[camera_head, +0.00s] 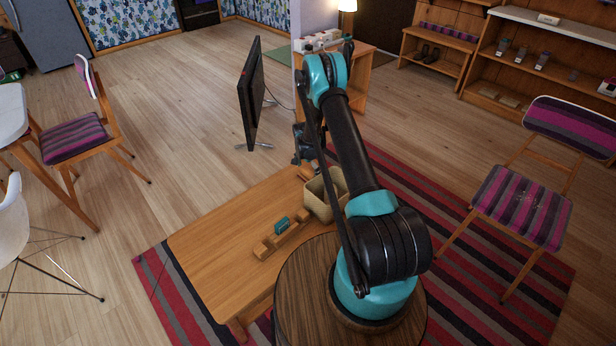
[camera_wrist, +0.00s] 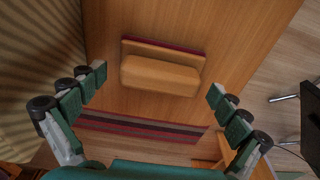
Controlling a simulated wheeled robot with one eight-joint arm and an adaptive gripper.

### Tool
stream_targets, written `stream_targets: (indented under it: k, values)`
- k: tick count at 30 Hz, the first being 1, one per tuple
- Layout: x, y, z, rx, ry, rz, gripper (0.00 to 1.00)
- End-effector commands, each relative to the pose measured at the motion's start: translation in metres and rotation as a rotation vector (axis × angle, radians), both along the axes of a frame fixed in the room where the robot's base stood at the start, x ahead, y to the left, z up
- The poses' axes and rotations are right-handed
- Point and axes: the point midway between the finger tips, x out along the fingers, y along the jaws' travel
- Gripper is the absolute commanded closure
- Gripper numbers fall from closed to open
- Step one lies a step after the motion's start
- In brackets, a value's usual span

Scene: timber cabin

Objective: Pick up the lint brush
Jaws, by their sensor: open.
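The lint brush (camera_wrist: 160,75), a pale wooden block with a dark red strip along its far edge, lies on the wooden table (camera_wrist: 220,30) in the wrist view. A small brown piece at the table's far end in the head view (camera_head: 306,172) appears to be the same brush, partly hidden. My gripper (camera_wrist: 158,84) is open, its green-padded fingers spread on the left and right of the brush without visible contact. In the head view my gripper (camera_head: 305,146) hangs over the table's far end, partly hidden by my arm.
A beige bin (camera_head: 318,203) stands on the table close to the brush; its ribbed wall (camera_wrist: 40,50) fills the wrist view's left side. A wooden holder with a teal item (camera_head: 282,224) is nearer. A black screen (camera_head: 252,95) stands beyond the table. The table's left part is clear.

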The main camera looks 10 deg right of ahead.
Motion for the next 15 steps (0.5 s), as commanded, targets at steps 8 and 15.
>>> stream_targets:
  k: [8, 15]
  values:
    - [0.0000, 0.0000, 0.0003, 0.000, 0.000, 0.000, 0.16]
    - [0.0000, 0.0002, 0.0005, 0.000, 0.000, 0.000, 0.46]
